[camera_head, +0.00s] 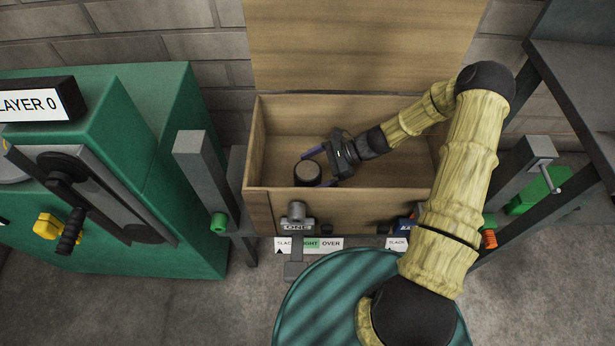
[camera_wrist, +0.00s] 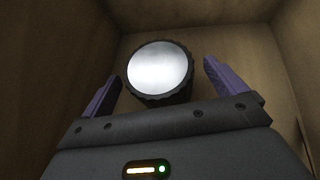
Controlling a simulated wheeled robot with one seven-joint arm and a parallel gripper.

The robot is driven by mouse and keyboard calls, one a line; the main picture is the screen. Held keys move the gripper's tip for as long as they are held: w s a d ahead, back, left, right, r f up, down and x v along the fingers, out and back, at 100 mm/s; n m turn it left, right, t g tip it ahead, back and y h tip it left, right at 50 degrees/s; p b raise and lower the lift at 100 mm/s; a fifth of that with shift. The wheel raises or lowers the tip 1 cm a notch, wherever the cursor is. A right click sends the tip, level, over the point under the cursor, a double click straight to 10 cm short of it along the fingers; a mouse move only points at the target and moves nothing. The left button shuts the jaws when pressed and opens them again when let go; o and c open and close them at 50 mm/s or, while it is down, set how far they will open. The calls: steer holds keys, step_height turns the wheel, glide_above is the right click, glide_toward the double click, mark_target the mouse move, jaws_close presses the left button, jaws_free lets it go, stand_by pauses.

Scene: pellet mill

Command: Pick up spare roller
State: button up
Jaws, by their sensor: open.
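The spare roller (camera_head: 307,172) is a short dark cylinder standing in the left part of an open wooden box (camera_head: 345,208). In the wrist view the roller (camera_wrist: 159,68) shows a bright, smooth round end face and a dark ridged rim. My gripper (camera_head: 318,166) reaches down into the box from the right, beside the roller. Its two purple fingers (camera_wrist: 160,85) are spread open, with the roller between or just beyond their tips. I cannot tell whether either finger touches the roller. The roller's lower side is hidden in both views.
The box walls stand close around my gripper, and its raised lid (camera_head: 365,45) is behind. A green machine (camera_head: 150,190) stands at left. A grey hammer-like tool (camera_head: 296,215) is at the box front. A dark metal frame (camera_head: 570,90) is at right.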

mark_target(307, 170)
steer(key=shift+x, duration=1.1)
steer(key=shift+r, duration=0.1)
steer(key=shift+d, duration=0.1)
steer(key=c, duration=1.7)
steer(key=shift+r, duration=0.1)
jaws_close()
steer(key=shift+r, duration=0.1)
step_height(307, 170, up, 10)
steer(key=shift+f+p, duration=0.1)
steer(key=shift+p, duration=0.9)
